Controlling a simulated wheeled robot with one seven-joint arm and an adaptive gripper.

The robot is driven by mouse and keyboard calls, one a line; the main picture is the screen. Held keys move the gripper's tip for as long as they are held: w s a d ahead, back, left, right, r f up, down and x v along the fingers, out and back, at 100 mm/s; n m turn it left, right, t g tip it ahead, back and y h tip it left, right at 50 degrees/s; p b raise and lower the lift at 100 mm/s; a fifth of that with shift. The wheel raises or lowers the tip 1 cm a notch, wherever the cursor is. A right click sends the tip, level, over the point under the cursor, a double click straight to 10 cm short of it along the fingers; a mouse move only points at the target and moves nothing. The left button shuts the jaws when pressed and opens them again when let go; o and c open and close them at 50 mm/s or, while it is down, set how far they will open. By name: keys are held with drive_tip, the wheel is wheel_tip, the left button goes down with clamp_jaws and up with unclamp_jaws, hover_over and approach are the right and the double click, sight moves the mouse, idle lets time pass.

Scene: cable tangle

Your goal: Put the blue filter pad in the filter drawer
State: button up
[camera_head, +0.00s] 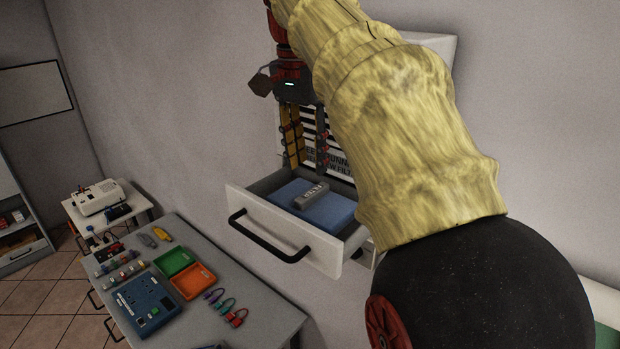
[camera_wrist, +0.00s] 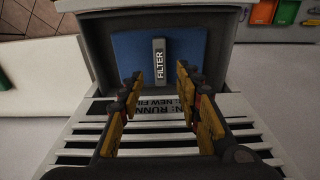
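The blue filter pad (camera_head: 328,212) lies flat inside the open filter drawer (camera_head: 285,233), and it also shows in the wrist view (camera_wrist: 132,60). A grey bar marked FILTER (camera_head: 311,196) sits on top of the pad, seen upright in the wrist view (camera_wrist: 159,62). My gripper (camera_head: 308,163) is above the back of the drawer, in front of the cabinet's slatted, lettered face. In the wrist view its yellow fingers (camera_wrist: 160,75) are apart with nothing between them. They look clear of the pad and bar. My arm hides the drawer's right side in the head view.
The drawer has a black handle (camera_head: 268,237) and is pulled out from the white cabinet. A printer-like machine (camera_head: 98,197) stands behind.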

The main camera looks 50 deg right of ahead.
drive_tip(key=r, duration=0.5)
drive_tip(key=shift+a, duration=0.3)
